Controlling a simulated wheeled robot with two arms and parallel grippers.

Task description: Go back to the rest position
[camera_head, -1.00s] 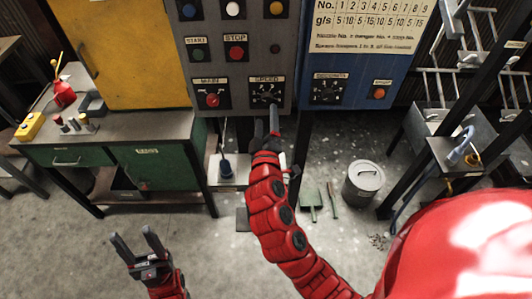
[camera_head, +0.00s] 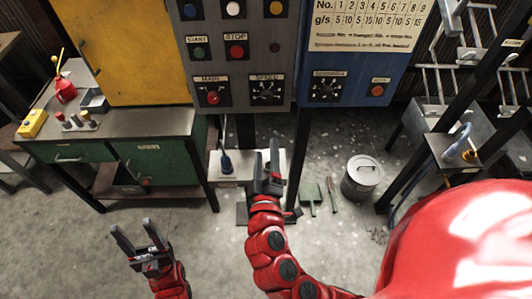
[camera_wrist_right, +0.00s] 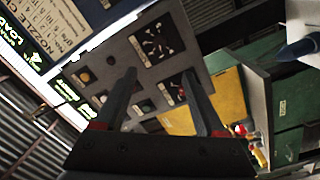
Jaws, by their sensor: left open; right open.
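My right gripper (camera_head: 267,172) is open and empty in the head view, below the grey control panel (camera_head: 236,70) and apart from it. Its two dark fingers also show in the right wrist view (camera_wrist_right: 160,105), with the panel (camera_wrist_right: 165,50) tilted behind them. The panel's SPEED dial (camera_head: 266,90) stands above the right gripper in the head view. My left gripper (camera_head: 136,238) is open and empty at the lower left, over the bare floor.
A green workbench (camera_head: 125,135) with a red oil can (camera_head: 64,90) and a yellow box (camera_head: 32,123) stands at the left. A blue cabinet (camera_head: 355,75) adjoins the panel. A lidded bin (camera_head: 361,178) and a dark rack post (camera_head: 445,125) are at the right. Floor at lower left is clear.

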